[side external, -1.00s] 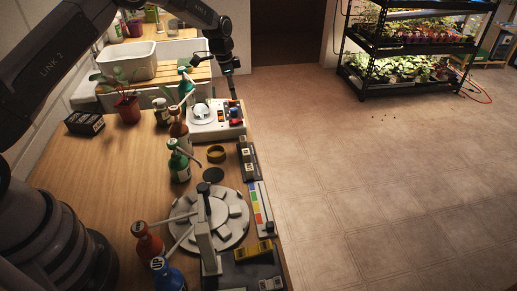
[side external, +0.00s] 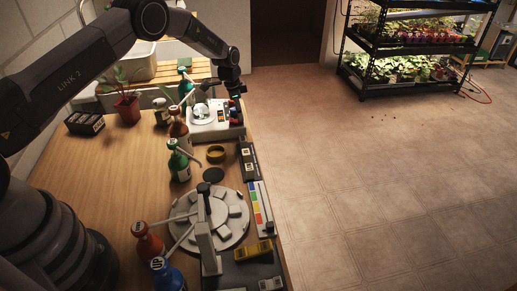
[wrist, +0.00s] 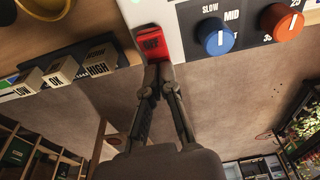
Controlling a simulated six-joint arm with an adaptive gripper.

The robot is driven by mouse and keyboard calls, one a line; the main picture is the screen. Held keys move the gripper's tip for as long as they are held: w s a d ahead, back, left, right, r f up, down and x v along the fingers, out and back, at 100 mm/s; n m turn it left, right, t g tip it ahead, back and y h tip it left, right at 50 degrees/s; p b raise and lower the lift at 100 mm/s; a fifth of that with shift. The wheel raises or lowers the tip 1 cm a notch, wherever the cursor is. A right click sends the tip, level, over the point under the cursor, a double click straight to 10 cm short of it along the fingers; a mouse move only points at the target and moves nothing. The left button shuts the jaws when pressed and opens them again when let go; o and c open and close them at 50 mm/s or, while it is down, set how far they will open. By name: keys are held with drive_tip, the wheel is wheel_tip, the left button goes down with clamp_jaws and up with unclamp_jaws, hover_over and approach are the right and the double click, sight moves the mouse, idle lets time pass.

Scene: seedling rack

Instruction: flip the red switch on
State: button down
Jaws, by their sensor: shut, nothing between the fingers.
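The red switch (wrist: 152,41) is on the edge of a white control box (wrist: 180,15) in the wrist view. Its lettering is upside down or blurred; I cannot read it surely. My gripper (wrist: 158,68) is shut and empty, its fingertips just below the switch in the picture, close to it or touching; I cannot tell which.
A blue knob (wrist: 217,36) and an orange knob (wrist: 288,24) sit right of the switch. Labelled blocks (wrist: 62,70) are to its left. In the side view, pump bottles (side external: 179,162) stand left of the box. Open floor (side external: 330,150) lies right of the bench.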

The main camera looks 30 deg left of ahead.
sight(232, 120)
drive_tip(key=shift+s+a+f, duration=0.1)
drive_tip(key=shift+s+a, duration=0.05)
drive_tip(key=shift+s, duration=0.05)
drive_tip(key=shift+s+a+r, duration=0.2)
drive_tip(key=shift+s+a, duration=0.25)
drive_tip(key=shift+r, duration=0.1)
wheel_tip(232, 120, up, 14)
drive_tip(key=s+a, duration=0.1)
drive_tip(key=shift+s+a, duration=0.25)
idle(0.5)
drive_tip(key=shift+w+d, duration=0.45)
drive_tip(key=shift+w, duration=0.05)
